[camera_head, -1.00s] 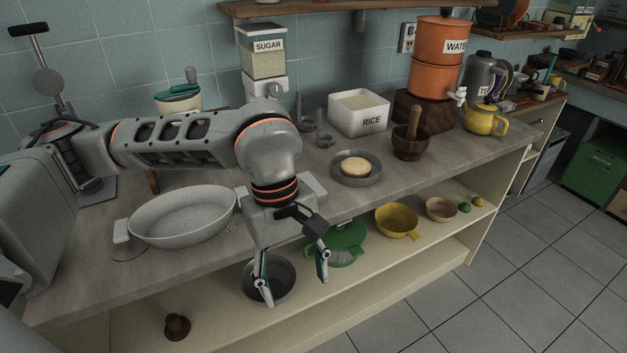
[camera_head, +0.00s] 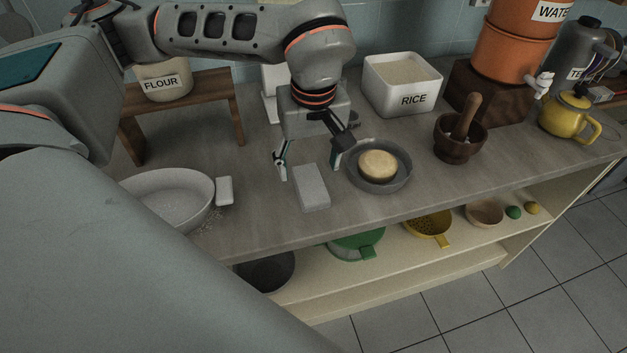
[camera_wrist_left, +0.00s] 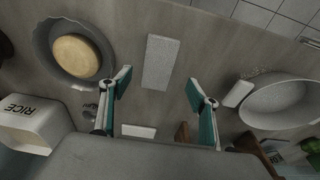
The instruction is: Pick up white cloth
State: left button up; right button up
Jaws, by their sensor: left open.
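The white cloth (camera_head: 312,187) looks like a pale, flat rectangular block lying on the counter, left of the grey bowl. My left gripper (camera_head: 309,167) is open and empty, pointing down over the cloth's back end, with one finger on each side of it. In the left wrist view the cloth (camera_wrist_left: 160,62) lies between and beyond the open fingertips (camera_wrist_left: 158,82), apparently untouched. Its height under the fingers is hard to judge. My right gripper is not in view.
The grey bowl (camera_head: 358,182) with a round pale item (camera_head: 378,164) is close to the right finger. A white oval dish (camera_head: 165,205) stands left, the rice box (camera_head: 414,99) behind, a wooden mortar (camera_head: 459,143) right. The counter's front edge lies near the cloth.

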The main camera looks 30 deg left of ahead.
aim_at(310, 182)
pick_arm(q)
jog(key=shift+a+f, duration=0.1)
jog(key=shift+f, duration=0.75)
jog(key=f, duration=0.2)
jog(key=w+f, duration=0.1)
jog(key=f, duration=0.1)
jog(key=shift+a, duration=0.2)
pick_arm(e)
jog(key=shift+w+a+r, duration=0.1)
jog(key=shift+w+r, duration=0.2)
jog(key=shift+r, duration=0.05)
pick_arm(q)
jog(key=c, duration=1.3)
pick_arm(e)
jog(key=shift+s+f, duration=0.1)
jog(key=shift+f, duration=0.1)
pick_arm(q)
jog(key=shift+r, duration=0.15)
notch_tip(310, 182, up, 20)
jog(key=p, duration=0.1)
jog(key=shift+p, duration=0.3)
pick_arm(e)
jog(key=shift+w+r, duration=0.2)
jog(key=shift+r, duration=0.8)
